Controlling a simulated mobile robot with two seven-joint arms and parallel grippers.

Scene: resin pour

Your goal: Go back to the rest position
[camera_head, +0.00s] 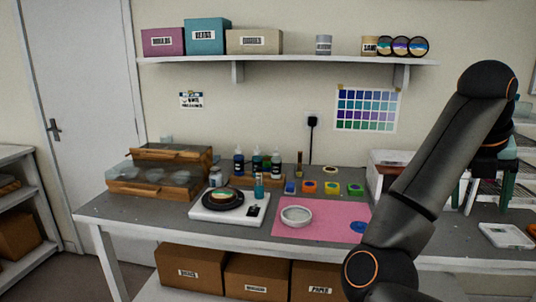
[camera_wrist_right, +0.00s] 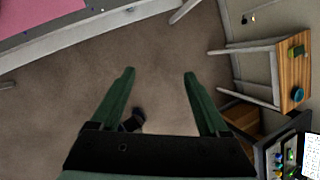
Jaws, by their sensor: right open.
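My right arm crosses the right side of the head view, its elbow bent high. My right gripper (camera_head: 486,208) hangs fingers-down at the far right, over or in front of the right part of the workbench. In the right wrist view the gripper (camera_wrist_right: 159,73) has its two green fingers spread wide, with nothing between them but brown floor far below. My left gripper is not in view. On the workbench (camera_head: 145,212) a pale bowl (camera_head: 296,216) stands on the pink mat (camera_head: 320,236), clear of my gripper.
A black turntable (camera_head: 222,206) sits on a white board. A white tray (camera_head: 505,236) lies near my gripper. A wooden stool (camera_wrist_right: 295,72) stands on the floor. Cardboard boxes (camera_head: 190,272) fill the lower shelf.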

